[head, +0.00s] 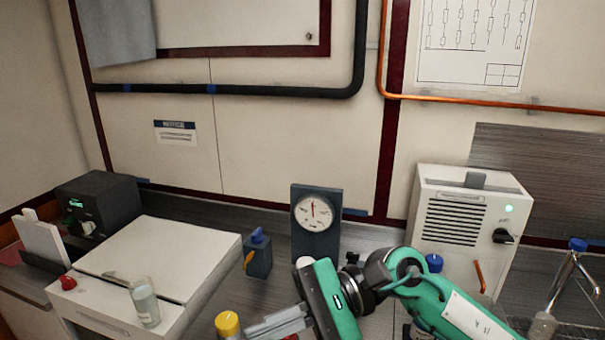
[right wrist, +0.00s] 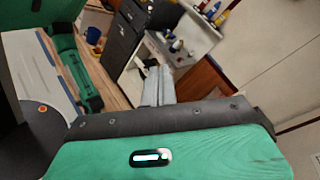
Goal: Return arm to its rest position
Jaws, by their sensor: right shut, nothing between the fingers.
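My right arm (head: 430,295), green with dark joints, comes in from the lower right of the head view and bends over the worktop. Its right gripper (head: 265,328) points left and down, with the grey fingers together and nothing between them. In the right wrist view the fingers (right wrist: 158,86) also show side by side, closed and empty. The gripper stands in front of the dark gauge block (head: 302,245) and right of the white box (head: 160,260). My left gripper is not in the head view.
A white unit with a black knob (head: 430,190) stands behind my right arm. A yellow-capped bottle (head: 228,323) is close left of the fingers.

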